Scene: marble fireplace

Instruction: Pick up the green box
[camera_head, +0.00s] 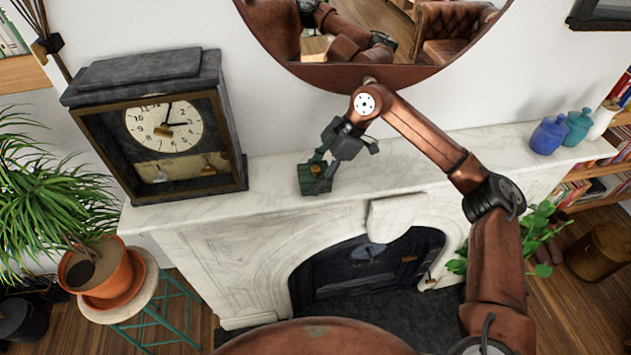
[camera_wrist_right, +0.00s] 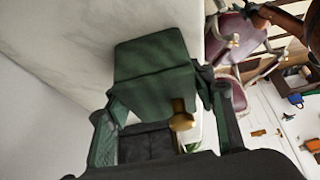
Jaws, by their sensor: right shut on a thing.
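The green box (camera_head: 312,178) is small and dark green and sits on the white marble mantel (camera_head: 400,165), right of the clock. My right gripper (camera_head: 326,172) reaches down to it from the right and is shut on it, covering part of it. In the right wrist view the green box (camera_wrist_right: 155,85) fills the space between the fingers, with a brass-coloured clasp or knob at its lower right. Whether the box touches the mantel or is slightly raised, I cannot tell. My left gripper is not in view.
A large dark mantel clock (camera_head: 165,130) stands close to the left of the box. A round mirror (camera_head: 370,75) hangs behind. Blue and teal vases (camera_head: 548,135) stand at the mantel's right end. The mantel between box and vases is clear.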

